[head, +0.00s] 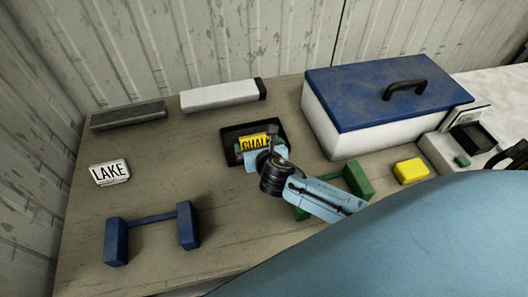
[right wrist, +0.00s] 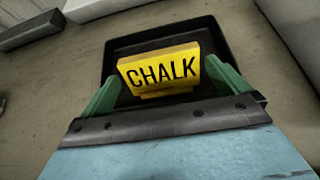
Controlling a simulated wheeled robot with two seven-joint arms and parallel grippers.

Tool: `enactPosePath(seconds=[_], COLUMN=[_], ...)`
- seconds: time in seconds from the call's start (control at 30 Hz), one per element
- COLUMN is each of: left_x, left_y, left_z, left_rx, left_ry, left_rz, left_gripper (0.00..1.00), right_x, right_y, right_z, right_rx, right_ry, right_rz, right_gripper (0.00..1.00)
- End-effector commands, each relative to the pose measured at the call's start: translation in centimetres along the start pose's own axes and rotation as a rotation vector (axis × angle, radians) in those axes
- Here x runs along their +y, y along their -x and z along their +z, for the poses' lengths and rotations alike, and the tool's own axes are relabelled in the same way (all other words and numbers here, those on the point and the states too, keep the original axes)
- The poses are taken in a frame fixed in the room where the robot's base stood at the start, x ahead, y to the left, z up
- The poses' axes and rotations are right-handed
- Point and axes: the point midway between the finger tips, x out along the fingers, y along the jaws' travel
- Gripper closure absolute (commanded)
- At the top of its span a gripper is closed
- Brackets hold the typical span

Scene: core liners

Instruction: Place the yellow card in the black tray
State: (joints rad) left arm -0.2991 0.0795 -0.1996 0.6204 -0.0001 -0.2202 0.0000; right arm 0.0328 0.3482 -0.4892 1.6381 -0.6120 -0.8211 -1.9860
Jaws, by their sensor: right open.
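The yellow card (right wrist: 160,70) reads CHALK and stands upright on a small yellow foot in the black tray (right wrist: 205,28). In the head view the card (head: 252,141) shows inside the tray (head: 273,126), partly hidden by my right gripper (head: 262,155). My right gripper (right wrist: 160,100) is open, with one green finger on either side of the card. The left finger seems slightly apart from the card; the right one is close to its edge, and I cannot tell whether they touch. My left gripper is not in view.
A white card reading LAKE (head: 110,172) and a blue stand (head: 116,242) are at left. Two long bars, grey (head: 128,115) and white (head: 220,95), lie behind. A blue-lidded white box (head: 335,125), green stand (head: 357,181) and yellow block (head: 411,171) are at right.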

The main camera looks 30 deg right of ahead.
Motion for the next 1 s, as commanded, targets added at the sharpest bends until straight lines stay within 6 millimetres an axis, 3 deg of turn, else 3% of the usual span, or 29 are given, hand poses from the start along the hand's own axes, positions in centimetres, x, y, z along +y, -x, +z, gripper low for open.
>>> enactPosePath(seconds=[0.2,0.4,0.6,1.0], left_x=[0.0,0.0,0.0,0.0], left_y=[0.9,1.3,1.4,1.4], left_z=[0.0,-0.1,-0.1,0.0], left_rx=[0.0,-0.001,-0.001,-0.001], left_ry=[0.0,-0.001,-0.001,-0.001], left_rz=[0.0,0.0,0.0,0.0], left_gripper=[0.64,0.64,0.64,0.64], right_x=[0.0,0.0,0.0,0.0], right_y=[4.8,7.8,8.8,8.8], right_z=[0.1,0.0,0.1,0.0], right_rx=[0.0,-0.001,-0.001,-0.001], right_ry=[0.0,0.001,-0.001,0.0], right_rz=[0.002,0.0,-0.001,-0.001], right_gripper=[0.0,0.0,0.0,0.0])
